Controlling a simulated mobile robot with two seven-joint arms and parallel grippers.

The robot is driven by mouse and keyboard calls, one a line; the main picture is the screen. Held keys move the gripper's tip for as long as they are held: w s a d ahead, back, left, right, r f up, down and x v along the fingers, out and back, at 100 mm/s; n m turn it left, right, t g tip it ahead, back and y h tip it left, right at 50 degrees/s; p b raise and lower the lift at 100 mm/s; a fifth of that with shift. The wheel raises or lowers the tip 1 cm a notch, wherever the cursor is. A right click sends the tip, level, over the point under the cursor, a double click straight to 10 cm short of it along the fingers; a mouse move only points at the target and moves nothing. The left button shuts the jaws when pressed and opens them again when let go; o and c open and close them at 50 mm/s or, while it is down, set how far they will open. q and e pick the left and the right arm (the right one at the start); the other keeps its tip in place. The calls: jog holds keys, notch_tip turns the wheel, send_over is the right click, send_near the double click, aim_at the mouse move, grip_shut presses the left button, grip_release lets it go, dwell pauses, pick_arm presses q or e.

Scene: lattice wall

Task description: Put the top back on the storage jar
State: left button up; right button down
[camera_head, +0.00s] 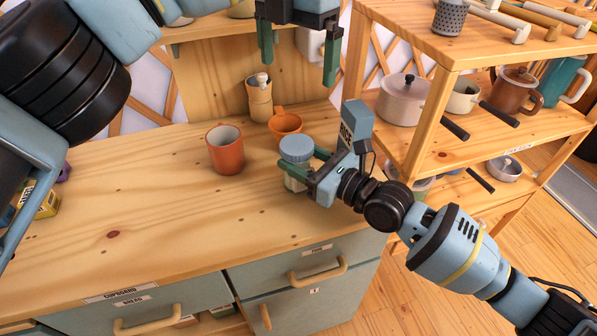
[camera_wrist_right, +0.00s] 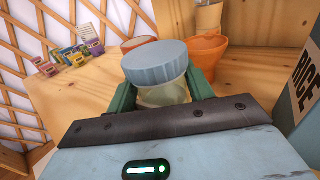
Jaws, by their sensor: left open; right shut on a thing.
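The storage jar (camera_head: 295,184) is a pale glass jar standing near the counter's right front edge. Its round blue-grey top (camera_head: 297,149) sits over the mouth; whether it is fully seated I cannot tell. In the right wrist view the top (camera_wrist_right: 155,62) covers the mouth and the jar's glass body (camera_wrist_right: 163,95) shows below it. My right gripper (camera_head: 306,168) is shut on the jar, with green fingers on both sides of the body, below the top. My left gripper (camera_head: 298,55) is open and empty, high above the back of the counter.
An orange-red mug (camera_head: 225,150), an orange cup (camera_head: 285,122) and a tan canister (camera_head: 259,100) stand behind and left of the jar. A wooden shelf with pots (camera_head: 403,100) stands at right.

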jog(key=c, duration=0.5)
grip_release()
jog(key=v, duration=0.6)
jog(key=shift+s+d, duration=0.15)
jog(key=shift+d, duration=0.1)
jog(key=shift+s+d, duration=0.4)
jog(key=shift+d, duration=0.1)
